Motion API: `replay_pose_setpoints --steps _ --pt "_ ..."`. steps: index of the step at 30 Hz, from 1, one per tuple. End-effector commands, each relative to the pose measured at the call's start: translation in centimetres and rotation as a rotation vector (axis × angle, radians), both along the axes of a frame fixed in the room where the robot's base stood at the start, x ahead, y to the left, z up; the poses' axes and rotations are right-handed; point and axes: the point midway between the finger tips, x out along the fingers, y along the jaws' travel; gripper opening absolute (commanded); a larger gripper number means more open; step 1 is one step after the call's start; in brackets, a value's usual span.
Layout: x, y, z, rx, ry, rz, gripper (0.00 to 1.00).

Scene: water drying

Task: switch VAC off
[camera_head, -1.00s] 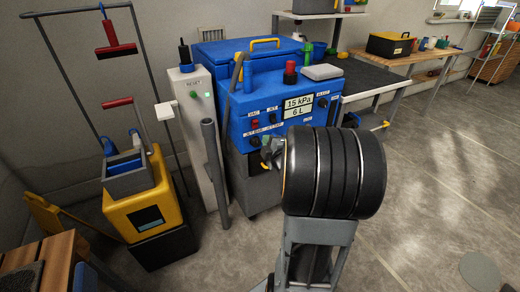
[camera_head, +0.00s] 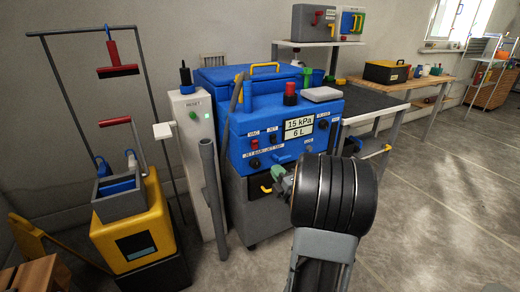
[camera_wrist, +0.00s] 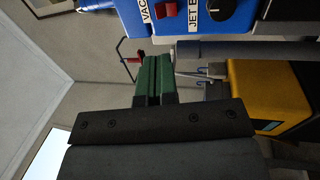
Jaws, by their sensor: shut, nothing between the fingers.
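The blue machine (camera_head: 285,118) has a front panel with a VAC label (camera_head: 253,134) and a small reddish VAC switch (camera_head: 254,143) just under it. In the wrist view the red VAC switch (camera_wrist: 164,11) shows at the top edge, beside its label (camera_wrist: 145,11), partly cut off. Whether it is on or off I cannot tell. My gripper (camera_head: 273,177) is shut and empty, below and in front of the panel. Its green fingers (camera_wrist: 152,78) also show in the wrist view, apart from the switch.
A black knob (camera_head: 254,163) sits below the switch. A grey post with a RESET button (camera_head: 193,115) and a grey hose (camera_head: 211,190) stand left of the machine. A yellow bucket (camera_head: 135,235) is farther left. Open floor lies to the right.

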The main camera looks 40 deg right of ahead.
Motion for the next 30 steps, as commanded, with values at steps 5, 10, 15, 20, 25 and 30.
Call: replay_pose_setpoints --steps 5,10,15,20,25,30 --pt "3.2 -0.3 0.6 -0.001 -0.002 0.003 0.00" --pt "6.4 -0.7 1.2 0.000 -0.001 0.003 0.00" --pt "9.0 -1.2 1.8 0.001 -0.001 0.001 0.00" --pt "10.8 -1.4 2.2 0.000 -0.002 0.000 0.00" --pt "11.8 -1.6 2.5 0.001 -0.001 -0.001 0.00" --pt "12.2 -1.6 2.6 0.001 0.000 -0.001 0.00"
